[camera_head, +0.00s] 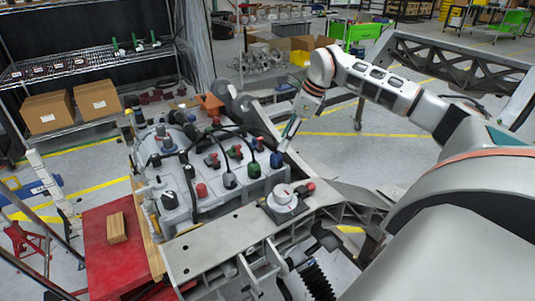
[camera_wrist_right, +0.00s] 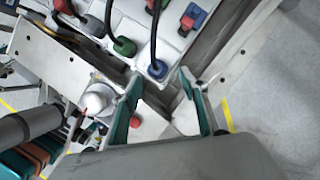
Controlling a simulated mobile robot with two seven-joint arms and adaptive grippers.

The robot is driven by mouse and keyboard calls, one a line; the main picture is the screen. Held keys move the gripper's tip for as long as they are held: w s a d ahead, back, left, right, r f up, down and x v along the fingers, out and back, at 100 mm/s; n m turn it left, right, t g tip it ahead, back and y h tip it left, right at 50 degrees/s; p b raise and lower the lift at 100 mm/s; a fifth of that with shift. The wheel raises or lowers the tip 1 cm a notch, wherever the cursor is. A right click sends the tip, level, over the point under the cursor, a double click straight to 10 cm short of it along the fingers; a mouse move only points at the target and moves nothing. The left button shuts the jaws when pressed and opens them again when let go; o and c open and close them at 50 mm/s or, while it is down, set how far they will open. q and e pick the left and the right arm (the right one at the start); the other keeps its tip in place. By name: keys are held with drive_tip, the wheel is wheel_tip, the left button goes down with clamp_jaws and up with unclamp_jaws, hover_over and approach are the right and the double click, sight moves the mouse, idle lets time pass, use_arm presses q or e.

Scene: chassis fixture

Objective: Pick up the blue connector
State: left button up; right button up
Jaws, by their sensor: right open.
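The blue connector (camera_head: 276,160) is at the near right corner of the grey connector housing, in a row with other connectors. In the right wrist view the blue connector (camera_wrist_right: 157,69) is a round blue ring with a black cable running up from it. My right gripper (camera_head: 287,140) is open and empty, just above and to the right of the connector in the head view. In the wrist view its two teal fingers (camera_wrist_right: 160,82) stand apart, with the blue connector beyond the gap between their tips. My left gripper is not in view.
A green connector (camera_wrist_right: 123,46) sits beside the blue one. A red and blue connector (camera_wrist_right: 190,18) is close by. A white round fixture (camera_head: 282,196) stands on the grey chassis beam (camera_head: 225,240). A red table (camera_head: 105,255) holds a wooden block (camera_head: 117,228). Black cables arch over the housing.

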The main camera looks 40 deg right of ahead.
sight(277, 153)
drive_tip(key=shift+s+x, duration=0.25)
drive_tip(key=shift+x, duration=0.95)
drive_tip(key=x, duration=0.5)
drive_tip(key=shift+w+a, duration=0.1)
drive_tip(key=shift+a, duration=0.1)
drive_tip(key=shift+r, duration=0.1)
drive_tip(key=c, duration=1.1)
